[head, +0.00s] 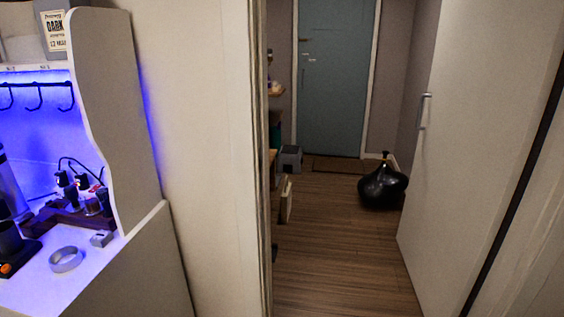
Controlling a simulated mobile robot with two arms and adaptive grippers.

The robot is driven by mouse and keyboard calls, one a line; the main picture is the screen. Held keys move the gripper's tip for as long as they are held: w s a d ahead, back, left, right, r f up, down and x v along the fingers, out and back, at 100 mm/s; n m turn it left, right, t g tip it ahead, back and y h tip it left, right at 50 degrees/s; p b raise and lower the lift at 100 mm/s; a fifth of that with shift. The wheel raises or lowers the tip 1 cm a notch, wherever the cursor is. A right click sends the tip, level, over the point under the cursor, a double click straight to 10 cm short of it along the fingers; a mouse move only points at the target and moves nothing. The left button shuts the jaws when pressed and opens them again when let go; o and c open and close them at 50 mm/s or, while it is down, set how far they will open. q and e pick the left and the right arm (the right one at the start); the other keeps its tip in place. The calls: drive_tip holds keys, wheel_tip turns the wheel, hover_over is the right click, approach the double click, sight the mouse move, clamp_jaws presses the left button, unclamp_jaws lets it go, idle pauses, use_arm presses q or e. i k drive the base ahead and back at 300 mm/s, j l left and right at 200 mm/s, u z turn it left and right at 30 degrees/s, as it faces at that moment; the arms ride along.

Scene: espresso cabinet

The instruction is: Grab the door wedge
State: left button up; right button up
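A small grey block (102,238) lies on the white cabinet top at the left, near its right edge. It may be the door wedge, but it is too small to tell for sure. A pale ring (66,259) lies on the same top, to the left of and nearer than the block. No other wedge-like thing is clear in the head view. Neither of my grippers is in view.
The espresso cabinet (118,95) has a tall curved side panel. A dark wooden stand (68,219) holds tools behind the ring. A white door (470,130) stands open at right.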

sight(274, 253)
drive_tip(key=i+l+u, duration=0.15)
drive_tip(key=i+u, duration=0.15)
drive_tip(key=u, duration=0.2)
drive_tip(key=i+l+u, duration=0.25)
drive_tip(key=u, duration=0.2)
drive_tip(key=i+l+u, duration=0.1)
drive_tip(key=i+l, duration=0.15)
drive_tip(key=i+l+u, duration=0.1)
drive_tip(key=i+l, duration=0.15)
drive_tip(key=l, duration=0.15)
drive_tip(key=i+l+u, duration=0.1)
drive_tip(key=l, duration=0.25)
drive_tip(key=i+l, duration=0.35)
drive_tip(key=i+l+u, duration=0.15)
drive_tip(key=l, duration=0.3)
drive_tip(key=i+l+u, duration=0.1)
drive_tip(key=i+l, duration=0.15)
drive_tip(key=l, duration=0.15)
drive_tip(key=i+l, duration=0.15)
drive_tip(key=l, duration=0.2)
drive_tip(key=i+l, duration=0.2)
drive_tip(key=l, duration=0.2)
drive_tip(key=i+l, duration=0.15)
drive_tip(key=l, duration=0.2)
drive_tip(key=i+l, duration=0.2)
drive_tip(key=l, duration=0.2)
drive_tip(key=i+l, duration=0.15)
drive_tip(key=l, duration=0.2)
